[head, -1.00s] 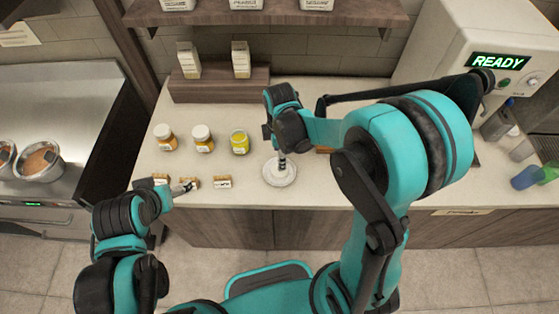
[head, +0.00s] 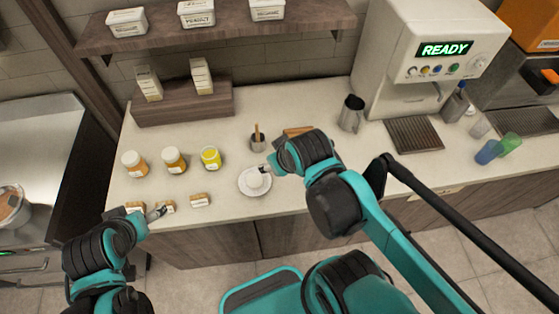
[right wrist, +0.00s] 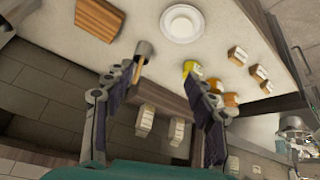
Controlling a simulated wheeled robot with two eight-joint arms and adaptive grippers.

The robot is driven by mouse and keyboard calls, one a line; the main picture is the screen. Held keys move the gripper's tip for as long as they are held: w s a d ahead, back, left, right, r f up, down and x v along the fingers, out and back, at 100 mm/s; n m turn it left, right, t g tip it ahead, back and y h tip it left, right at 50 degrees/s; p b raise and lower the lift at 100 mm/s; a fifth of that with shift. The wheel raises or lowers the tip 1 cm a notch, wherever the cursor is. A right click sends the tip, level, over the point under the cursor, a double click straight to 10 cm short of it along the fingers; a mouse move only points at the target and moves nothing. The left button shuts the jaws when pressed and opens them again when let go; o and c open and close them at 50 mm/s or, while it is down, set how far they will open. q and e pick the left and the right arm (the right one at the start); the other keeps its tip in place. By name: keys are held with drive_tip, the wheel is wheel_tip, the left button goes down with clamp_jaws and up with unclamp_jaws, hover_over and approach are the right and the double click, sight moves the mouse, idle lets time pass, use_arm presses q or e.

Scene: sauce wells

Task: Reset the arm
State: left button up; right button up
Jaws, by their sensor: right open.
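My right arm reaches in from the right in the head view. Its gripper (head: 268,168) is at the right edge of a white saucer (head: 246,191) with a small white cup (head: 255,180) on it. The right wrist view shows the right gripper (right wrist: 162,78) with its fingers wide apart and nothing held between them. The saucer (right wrist: 170,35) lies beyond the fingers there. My left gripper (head: 158,212) is low over the counter's front left, beside small labelled wooden blocks (head: 200,200). Its fingers are too small to tell open from shut.
Three jars with yellow and orange contents (head: 173,160) stand left of the saucer. A metal cup with a wooden stick (head: 257,144), a wooden board (head: 298,131) and a metal pitcher (head: 351,114) stand behind and right. A coffee machine (head: 420,50) stands at the back right.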

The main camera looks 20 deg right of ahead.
wheel_tip(320, 180, down, 11)
drive_tip(key=s+m+b, duration=0.1)
drive_tip(key=m+b, duration=0.1)
drive_tip(key=b, duration=0.9)
drive_tip(key=shift+d+t, duration=0.2)
drive_tip(key=shift+t, duration=0.2)
